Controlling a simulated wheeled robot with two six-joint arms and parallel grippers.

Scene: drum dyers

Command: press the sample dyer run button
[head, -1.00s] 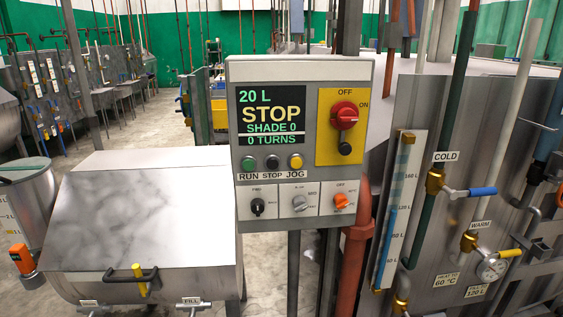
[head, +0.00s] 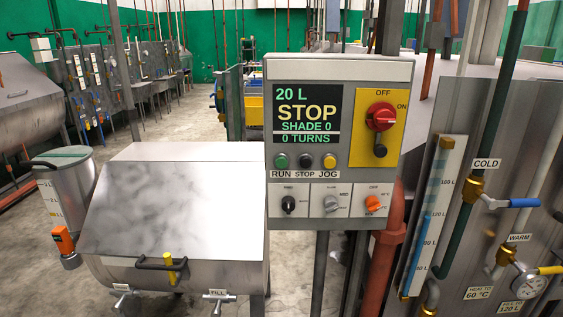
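The sample dyer's control panel (head: 410,180) stands upright near the middle of the head view. Its display (head: 306,115) reads 20 L, STOP, SHADE 0, 0 TURNS. The green run button (head: 281,161) is at the left of a row of three, above the label RUN. The dark stop button (head: 305,160) is in the middle and the yellow jog button (head: 329,161) is at the right. The sample dyer (head: 175,205), a metal drum with a sloped lid, stands left of the panel. Neither of my grippers is in view.
A red rotary switch (head: 381,117) sits on a yellow plate, pointing toward OFF or ON, I cannot tell. Pipes and valves with a blue handle (head: 525,202) stand at the right. A small tank (head: 62,195) is at the left. Open floor (head: 160,125) lies behind.

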